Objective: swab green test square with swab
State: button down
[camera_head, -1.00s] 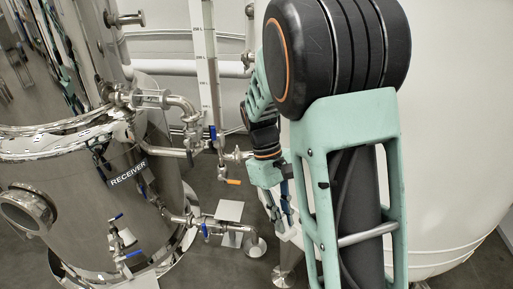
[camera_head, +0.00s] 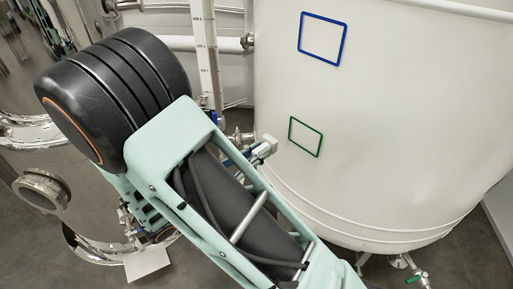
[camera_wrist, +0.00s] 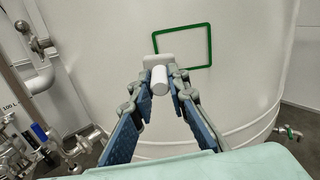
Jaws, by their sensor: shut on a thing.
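The green test square (camera_head: 306,137) is a thin green outline on the side of the large white tank (camera_head: 400,120). It also shows in the wrist view (camera_wrist: 190,46), past my fingertips and up to the right. My gripper (camera_wrist: 161,78) is shut on the white swab (camera_wrist: 159,84). The swab's broad white head overlaps the lower left part of the outline in the wrist view. In the head view the gripper (camera_head: 260,151) is just left of the square, apart from it in the picture. Whether the swab touches the tank cannot be told.
A blue outlined square (camera_head: 322,39) sits higher on the same tank. Steel pipes and valves (camera_wrist: 35,140) stand at the left of the wrist view. A small green-handled valve (camera_head: 416,279) is under the tank. A steel receiver vessel (camera_head: 70,200) stands left.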

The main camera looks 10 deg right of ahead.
aim_at(273, 141)
jog(key=b+x, duration=0.1)
jog(key=x, duration=0.3)
jog(key=shift+f, duration=0.1)
jog(key=shift+b+x, duration=0.3)
jog(key=shift+x, duration=0.65)
jog(key=shift+x, duration=1)
jog(key=shift+s+d+p, duration=0.15)
jog(key=shift+s+d, duration=0.65)
jog(key=shift+s, duration=0.4)
jog(key=shift+s+d+p, duration=0.15)
jog(key=shift+s+d, duration=0.65)
jog(key=shift+s, duration=0.4)
jog(key=shift+s+d+p, duration=0.15)
jog(key=shift+s+d, duration=0.6)
jog(key=shift+s, duration=0.45)
jog(key=shift+d, duration=0.2)
jog(key=w+a+p, duration=0.2)
jog(key=w+a, duration=0.3)
jog(key=w, duration=0.2)
jog(key=shift+w, duration=0.15)
jog(key=shift+a, duration=0.1)
